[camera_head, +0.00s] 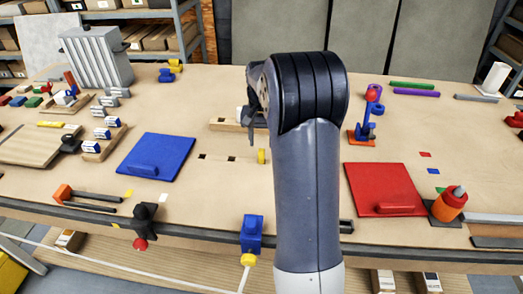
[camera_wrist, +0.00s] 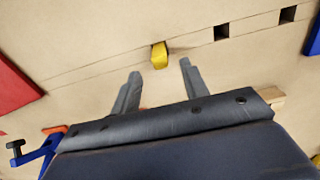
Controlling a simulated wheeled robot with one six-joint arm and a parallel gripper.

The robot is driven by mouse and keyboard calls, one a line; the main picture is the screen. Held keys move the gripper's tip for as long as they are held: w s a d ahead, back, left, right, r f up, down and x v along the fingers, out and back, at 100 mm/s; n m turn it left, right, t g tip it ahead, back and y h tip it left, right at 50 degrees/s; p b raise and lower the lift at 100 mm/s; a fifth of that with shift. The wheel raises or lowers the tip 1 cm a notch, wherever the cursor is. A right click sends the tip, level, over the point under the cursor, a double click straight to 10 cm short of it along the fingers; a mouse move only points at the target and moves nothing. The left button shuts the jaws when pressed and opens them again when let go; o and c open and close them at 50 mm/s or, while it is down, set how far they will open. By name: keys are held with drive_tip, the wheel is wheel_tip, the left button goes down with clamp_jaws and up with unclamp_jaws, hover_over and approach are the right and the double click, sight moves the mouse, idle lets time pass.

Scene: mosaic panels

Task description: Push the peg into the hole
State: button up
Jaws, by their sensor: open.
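A yellow peg (camera_head: 262,157) is at the right of a light wooden strip (camera_head: 215,158) set in the table. In the wrist view the peg (camera_wrist: 159,55) is just beyond my open, empty gripper (camera_wrist: 160,69), roughly in line with the gap between the two grey fingers. Two dark square holes, one nearer the peg (camera_wrist: 222,32) and one farther away (camera_wrist: 288,13), show in the same strip. They also show in the head view to the left of the peg. Whether the peg sits in a hole of its own cannot be told. My arm hides most of the gripper in the head view.
A blue panel (camera_head: 157,156) lies left of the strip and a red panel (camera_head: 383,188) lies to the right. A blue post stand (camera_head: 366,131) rises behind the red panel. An orange bottle-like piece (camera_head: 449,205) stands at the front right. The table around the strip is mostly bare.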

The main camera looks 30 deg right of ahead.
sight(262, 150)
wheel_tip(262, 150, up, 5)
drive_tip(key=shift+r, duration=0.15)
idle(0.3)
wheel_tip(262, 150, down, 11)
drive_tip(key=shift+p, duration=0.55)
drive_tip(key=shift+r, duration=0.5)
drive_tip(key=shift+r+p, duration=0.2)
drive_tip(key=shift+p, duration=0.15)
drive_tip(key=shift+f, duration=0.15)
